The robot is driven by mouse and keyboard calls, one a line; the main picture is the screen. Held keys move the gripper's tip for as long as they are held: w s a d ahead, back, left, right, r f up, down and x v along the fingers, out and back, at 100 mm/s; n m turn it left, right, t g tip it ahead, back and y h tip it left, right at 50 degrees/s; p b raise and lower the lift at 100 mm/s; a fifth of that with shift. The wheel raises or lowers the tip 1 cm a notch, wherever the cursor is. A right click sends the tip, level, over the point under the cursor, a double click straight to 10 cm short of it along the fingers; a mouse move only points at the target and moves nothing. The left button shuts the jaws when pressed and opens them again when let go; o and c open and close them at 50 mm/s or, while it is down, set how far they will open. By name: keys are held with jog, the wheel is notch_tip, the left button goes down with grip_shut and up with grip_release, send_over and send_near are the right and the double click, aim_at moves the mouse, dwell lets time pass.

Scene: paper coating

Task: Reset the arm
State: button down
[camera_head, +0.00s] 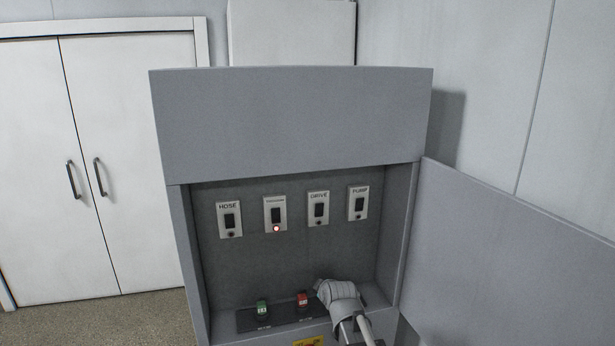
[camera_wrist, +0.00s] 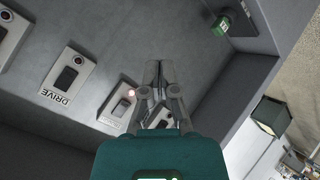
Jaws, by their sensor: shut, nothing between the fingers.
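My gripper (camera_wrist: 160,68) shows in the wrist view with its grey fingers together and nothing between them. Its fingertips are over the inside of the grey control cabinet (camera_head: 290,122). A switch plate with a lit red lamp (camera_wrist: 118,107) lies beside the fingers in that view, partly covered by them. I cannot tell whether they touch. In the head view, my wrist and arm reach in at the lower right of the cabinet opening, right of the red button (camera_head: 302,300). The fingertips cannot be made out there.
The HOSE (camera_head: 230,219), DRIVE (camera_head: 318,208) and PUMP (camera_head: 358,203) switches line the back panel. A green button (camera_head: 263,308) sits below. The open cabinet door (camera_head: 510,255) stands at right. White double doors (camera_head: 100,165) are at left, with bare floor before them.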

jog(key=s+d+f+m+g, duration=0.3)
jog(key=s+d+m, duration=0.1)
jog(key=s, duration=0.3)
jog(key=s+d+f+m+g+h+b, duration=0.1)
jog(key=s+d+f+m+g, duration=0.3)
jog(key=s, duration=0.4)
jog(key=s+d+f+m+g+h+b, duration=0.1)
jog(key=s+d+f+m+g, duration=0.2)
jog(key=s, duration=0.4)
jog(key=shift+s+d+f+m+g, duration=0.15)
jog(key=shift+s+d+m+g, duration=0.15)
jog(key=shift+d+m, duration=0.45)
